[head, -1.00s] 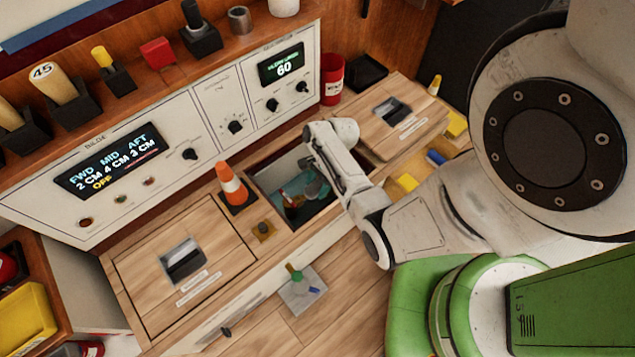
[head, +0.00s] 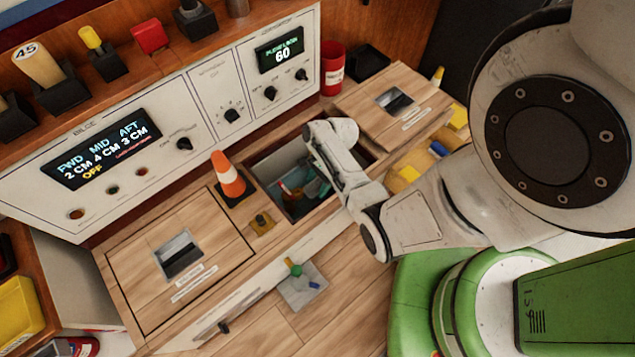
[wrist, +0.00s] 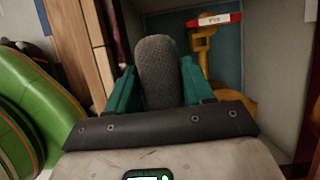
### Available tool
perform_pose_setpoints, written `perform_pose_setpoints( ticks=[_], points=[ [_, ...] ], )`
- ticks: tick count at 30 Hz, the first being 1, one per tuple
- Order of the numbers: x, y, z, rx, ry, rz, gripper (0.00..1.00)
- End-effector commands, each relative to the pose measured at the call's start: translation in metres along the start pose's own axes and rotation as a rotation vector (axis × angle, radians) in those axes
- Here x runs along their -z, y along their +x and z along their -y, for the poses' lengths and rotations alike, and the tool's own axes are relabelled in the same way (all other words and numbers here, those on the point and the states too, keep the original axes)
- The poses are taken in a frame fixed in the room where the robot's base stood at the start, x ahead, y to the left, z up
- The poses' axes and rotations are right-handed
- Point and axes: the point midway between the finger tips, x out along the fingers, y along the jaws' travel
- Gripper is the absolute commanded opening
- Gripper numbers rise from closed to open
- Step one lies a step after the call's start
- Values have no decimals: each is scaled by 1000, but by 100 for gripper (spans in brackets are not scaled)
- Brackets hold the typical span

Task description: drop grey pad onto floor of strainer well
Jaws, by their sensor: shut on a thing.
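The grey pad (wrist: 157,72), rounded and textured, is held upright between the two teal fingers of my gripper (wrist: 158,88) in the wrist view. In the head view, my arm reaches down into the open strainer well (head: 268,172), a rectangular opening between two wooden lids. Teal shows inside the well there, but the pad cannot be made out. In the wrist view a yellow fitting (wrist: 204,50) with a red and white tag stands beyond the right finger, against teal and grey well surfaces. I cannot tell the pad's height above the floor.
An orange cone (head: 228,178) stands at the well's left edge, with a small brass fitting (head: 262,222) near it. Closed lids lie left (head: 215,255) and right (head: 372,115). A control panel (head: 215,120) runs behind. A grey plate with a green knob (head: 300,285) lies in front.

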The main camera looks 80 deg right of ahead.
Motion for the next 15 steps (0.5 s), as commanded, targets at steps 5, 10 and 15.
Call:
perform_pose_setpoints(
  ticks=[5, 10, 15],
  points=[
    [0, 0, 0, 0, 0, 0, 66],
    [0, 0, -1, -2, 1, 0, 82],
    [0, 0, -2, -6, 2, 1, 82]
  ],
)
